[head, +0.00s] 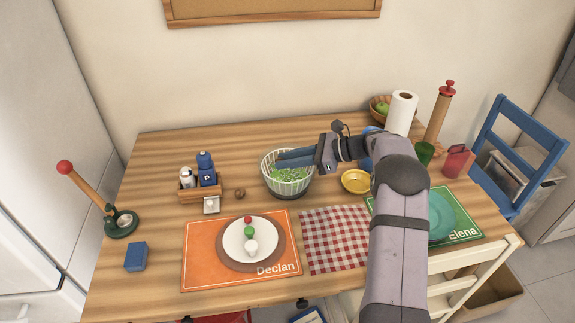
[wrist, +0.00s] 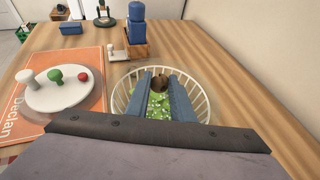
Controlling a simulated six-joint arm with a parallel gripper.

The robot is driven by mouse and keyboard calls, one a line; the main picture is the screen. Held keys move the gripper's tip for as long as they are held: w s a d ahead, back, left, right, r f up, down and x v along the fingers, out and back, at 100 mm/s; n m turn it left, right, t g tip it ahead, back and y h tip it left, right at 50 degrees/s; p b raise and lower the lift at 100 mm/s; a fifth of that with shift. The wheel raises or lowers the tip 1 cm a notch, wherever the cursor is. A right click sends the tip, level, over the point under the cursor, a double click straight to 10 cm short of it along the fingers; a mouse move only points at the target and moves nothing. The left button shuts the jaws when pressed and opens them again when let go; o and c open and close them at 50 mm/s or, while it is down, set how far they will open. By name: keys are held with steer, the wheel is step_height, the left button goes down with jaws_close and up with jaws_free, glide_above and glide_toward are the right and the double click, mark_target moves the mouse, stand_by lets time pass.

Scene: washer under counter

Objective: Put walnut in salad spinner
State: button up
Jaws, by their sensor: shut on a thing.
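My gripper (head: 281,158) is over the salad spinner (head: 287,187), with its blue fingers pointing left across the bowl. In the wrist view the fingers are shut on a brown walnut (wrist: 159,83) at their tips.
A small brown round thing (head: 239,193) lies on the table left of the spinner. Beyond it is a wooden caddy (head: 200,192) with shakers. A yellow bowl (head: 355,181) stands right of the spinner. A plate (head: 246,240) sits on the orange mat in front.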

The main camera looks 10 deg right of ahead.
mark_target(287, 177)
steer(key=shift+f, duration=1)
steer(key=shift+f, duration=0.6)
steer(key=o, duration=1)
steer(key=shift+r, duration=0.3)
steer(key=v, duration=1.2)
steer(key=shift+r+b, duration=0.25)
steer(key=shift+b, duration=0.05)
